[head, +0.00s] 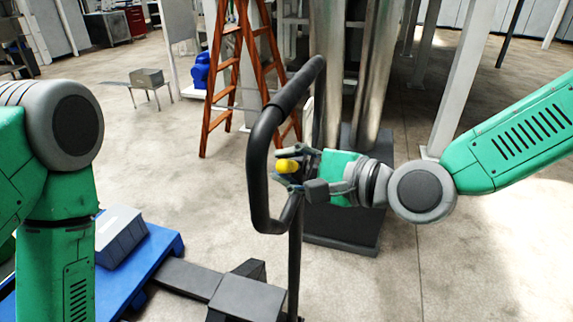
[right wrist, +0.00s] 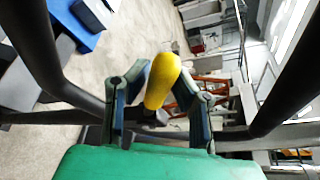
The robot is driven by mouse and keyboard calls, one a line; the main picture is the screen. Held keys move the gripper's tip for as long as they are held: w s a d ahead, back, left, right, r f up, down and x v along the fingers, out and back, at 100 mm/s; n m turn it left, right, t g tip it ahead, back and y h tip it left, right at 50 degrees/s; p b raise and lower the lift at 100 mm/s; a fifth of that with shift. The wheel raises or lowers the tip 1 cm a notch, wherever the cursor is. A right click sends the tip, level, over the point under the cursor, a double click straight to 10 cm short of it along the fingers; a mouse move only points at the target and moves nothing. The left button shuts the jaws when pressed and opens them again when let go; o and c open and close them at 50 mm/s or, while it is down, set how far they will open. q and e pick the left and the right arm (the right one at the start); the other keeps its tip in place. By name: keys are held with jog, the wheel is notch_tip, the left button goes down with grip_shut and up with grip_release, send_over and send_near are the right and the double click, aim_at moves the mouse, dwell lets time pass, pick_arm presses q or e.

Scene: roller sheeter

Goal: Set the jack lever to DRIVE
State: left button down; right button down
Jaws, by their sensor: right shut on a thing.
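The jack lever (head: 287,166) has a yellow grip and sits inside the black looped handle (head: 256,165) of the pallet jack. My right gripper (head: 281,168) reaches in from the right and is shut on the lever. In the right wrist view the yellow lever (right wrist: 163,80) stands between the two fingers (right wrist: 163,105). The lever's base is mostly hidden by the gripper, so its exact setting cannot be told. My left arm shows at the left of the head view; its gripper is out of frame.
The jack's dark body (head: 245,298) stands below the handle, beside a blue pallet (head: 152,262) carrying a grey box (head: 120,236). A dark machine base (head: 345,225) stands behind the gripper. A wooden ladder (head: 222,80) is further back. Open floor lies at the right.

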jog(key=f+n+b, duration=0.1)
jog(key=b, duration=0.1)
jog(key=s+f+n+t+b, duration=0.1)
jog(key=f, duration=0.1)
jog(key=shift+s+a+b, duration=0.1)
jog(key=shift+a+b, duration=0.1)
jog(key=shift+b, duration=0.15)
jog(key=shift+f+n+b, duration=0.25)
jog(key=shift+n+b, duration=0.05)
jog(key=shift+b, duration=0.05)
jog(key=shift+s+n+t+y, duration=0.15)
jog(key=shift+n+t+y, duration=0.15)
jog(key=c, duration=1.4)
grip_release()
